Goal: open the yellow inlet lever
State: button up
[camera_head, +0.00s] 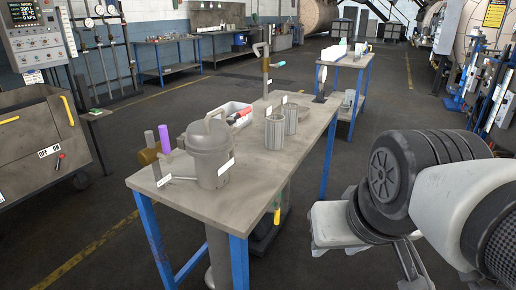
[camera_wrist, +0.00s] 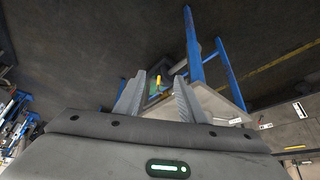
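A small yellow lever (camera_head: 277,215) hangs below the right edge of the steel-topped table, beside a pipe, in the head view. A small yellow piece, apparently the same lever, also shows in the wrist view (camera_wrist: 158,82), beyond the gap between my fingers. My gripper (camera_wrist: 159,78) is open and empty, its two ribbed fingers apart. The lever appears some way beyond the fingertips, and I see no contact. In the head view my arm is at the lower right, to the right of the lever and the table.
A second blue-legged table (camera_head: 349,60) stands behind. Floor to the right is partly clear.

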aim_at(276, 220)
jog(key=i+l, duration=0.15)
jog(key=l, duration=0.25)
jog(key=i+l, duration=0.15)
jog(key=l, duration=0.25)
jog(key=i+l, duration=0.15)
jog(key=l, duration=0.2)
jog(key=i+l, duration=0.15)
jog(key=l, duration=0.25)
jog(key=i+j, duration=0.35)
jog(key=j, duration=0.2)
